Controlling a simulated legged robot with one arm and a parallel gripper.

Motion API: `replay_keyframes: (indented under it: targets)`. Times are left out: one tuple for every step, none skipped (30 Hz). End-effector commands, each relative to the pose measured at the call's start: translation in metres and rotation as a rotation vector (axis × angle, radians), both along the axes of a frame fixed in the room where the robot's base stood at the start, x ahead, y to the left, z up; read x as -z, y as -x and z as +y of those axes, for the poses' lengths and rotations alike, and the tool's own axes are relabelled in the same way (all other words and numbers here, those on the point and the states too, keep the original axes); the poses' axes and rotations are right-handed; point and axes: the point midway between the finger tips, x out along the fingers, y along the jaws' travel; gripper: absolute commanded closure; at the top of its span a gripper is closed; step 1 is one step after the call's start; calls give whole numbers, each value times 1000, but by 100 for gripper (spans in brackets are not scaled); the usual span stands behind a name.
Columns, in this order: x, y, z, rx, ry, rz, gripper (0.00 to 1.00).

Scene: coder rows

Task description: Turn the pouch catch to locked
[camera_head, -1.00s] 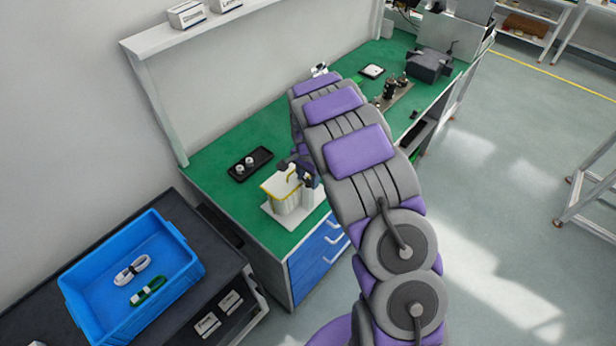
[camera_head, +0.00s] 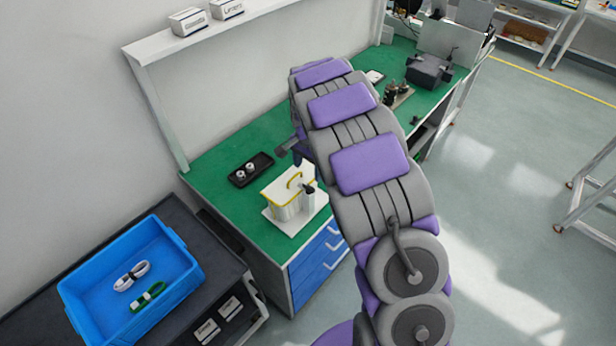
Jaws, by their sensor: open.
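The pouch (camera_head: 284,202) is a cream, box-like body with a yellow edge and a yellow loop on top. It stands on a white base plate (camera_head: 288,228) near the front of the green bench. A small grey piece (camera_head: 308,196) at its right side may be the catch; its setting is too small to tell. My gripper (camera_head: 284,148) is open, above the bench and behind the pouch, apart from it. My purple and grey arm hides part of the gripper's wrist and the bench to the right.
A black tray (camera_head: 251,169) with small white parts lies left of the pouch on the green bench (camera_head: 222,190). A blue bin (camera_head: 185,262) with two cable bundles stands at lower left. Metal fittings (camera_head: 396,94) stand farther along the bench. A white shelf (camera_head: 200,38) overhangs the back.

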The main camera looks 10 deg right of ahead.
Motion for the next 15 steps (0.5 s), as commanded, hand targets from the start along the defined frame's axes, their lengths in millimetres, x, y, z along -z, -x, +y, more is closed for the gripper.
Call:
replay_keyframes:
  targets:
    - [-13, -1, 0, 0, 0, -5, 26]
    - [-21, -2, 0, 0, 1, -7, 26]
    - [-30, -3, 0, -1, 0, -10, 26]
    - [-37, -3, 0, -1, 0, -10, 26]
    - [-43, -2, 0, -1, 1, -8, 26]
    - [-50, -2, 0, -1, 0, -7, 26]
    - [-56, -3, 0, -1, 0, -7, 26]
    - [-61, -3, 0, 0, 0, -7, 26]
    - [-67, -2, 0, 0, 0, -5, 26]
    - [-71, -2, 0, 0, 0, -4, 26]
    - [-75, -2, 0, 0, 0, -2, 26]
    - [-80, -2, 0, 0, 0, -1, 26]
    - [-83, -2, 0, 0, 0, -3, 26]
    - [-86, -2, 0, 0, 1, -3, 26]
    - [-89, -2, 0, 0, 1, -4, 26]
